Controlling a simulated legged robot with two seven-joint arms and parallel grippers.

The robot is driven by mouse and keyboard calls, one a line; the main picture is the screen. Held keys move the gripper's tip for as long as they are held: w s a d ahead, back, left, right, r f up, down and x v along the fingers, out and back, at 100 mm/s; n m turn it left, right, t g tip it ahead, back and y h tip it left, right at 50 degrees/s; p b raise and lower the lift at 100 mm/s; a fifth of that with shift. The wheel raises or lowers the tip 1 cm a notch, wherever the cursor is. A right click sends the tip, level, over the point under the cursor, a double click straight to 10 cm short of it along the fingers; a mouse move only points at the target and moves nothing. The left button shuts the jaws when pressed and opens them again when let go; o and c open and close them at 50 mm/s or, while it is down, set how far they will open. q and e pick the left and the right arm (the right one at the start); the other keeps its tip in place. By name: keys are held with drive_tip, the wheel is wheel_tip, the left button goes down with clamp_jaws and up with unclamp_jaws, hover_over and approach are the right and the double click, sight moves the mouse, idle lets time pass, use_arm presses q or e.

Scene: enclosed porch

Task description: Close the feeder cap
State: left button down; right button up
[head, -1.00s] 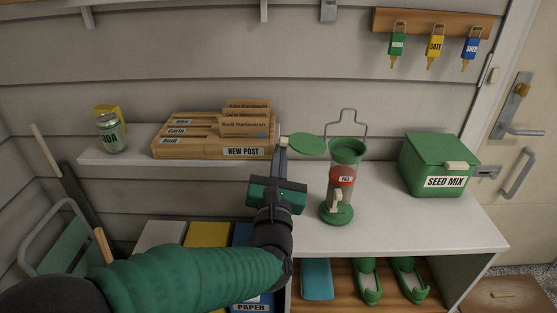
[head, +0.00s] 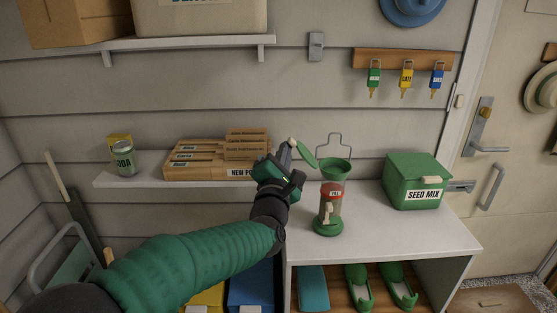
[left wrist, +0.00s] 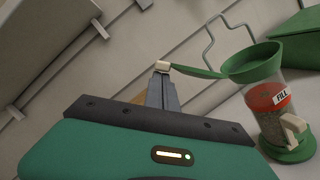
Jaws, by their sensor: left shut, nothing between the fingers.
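The feeder (head: 329,208) stands upright on the white bench, a clear tube with a red band, green base and green funnel top (head: 334,168). Its green cap (head: 307,155) is open, out to the left of the funnel and tilted, with a cream tab (head: 292,141) at its outer end. My left gripper (head: 287,152) is shut and empty, its fingertips close by the tab. In the left wrist view the fingertips (left wrist: 163,90) lie just below the tab (left wrist: 162,66), the cap (left wrist: 200,71) seen nearly edge-on. I cannot tell whether they touch. My right gripper is out of view.
A green seed mix box (head: 415,182) stands to the right on the bench (head: 400,235). A wire hanger (head: 333,147) rises behind the funnel. The bench front is clear.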

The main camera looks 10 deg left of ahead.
sight(302, 152)
use_arm(q)
drive_tip(key=d+r+m+p, duration=0.1)
drive_tip(key=m+p, duration=0.1)
drive_tip(key=d+r+m+g+p, duration=0.1)
drive_tip(key=r+m+p, duration=0.1)
drive_tip(key=w+d+r+m+h+p, duration=0.1)
drive_tip(key=d+r+m+p, duration=0.1)
drive_tip(key=m, duration=0.1)
drive_tip(key=shift+p, duration=0.35)
drive_tip(key=w+d+m+g+p, duration=0.1)
drive_tip(key=d+m+p, duration=0.2)
drive_tip(key=p, duration=0.4)
drive_tip(key=w+d+m+g+y+p, duration=0.1)
drive_tip(key=d+m+p, duration=0.3)
drive_tip(key=p, duration=0.3)
drive_tip(key=w+d+f+m+g+p, duration=0.1)
drive_tip(key=d+m+p, duration=0.2)
drive_tip(key=p, duration=0.4)
drive_tip(key=shift+d+m, duration=0.35)
drive_tip(key=shift+m, duration=0.25)
drive_tip(key=d+f+m+g+y+p, duration=0.1)
drive_tip(key=d+f+m+p, duration=0.1)
drive_tip(key=f, duration=0.3)
drive_tip(key=shift+w+d+f+m+p, duration=0.45)
drive_tip(key=shift+d+m, duration=0.15)
drive_tip(key=shift+d, duration=0.15)
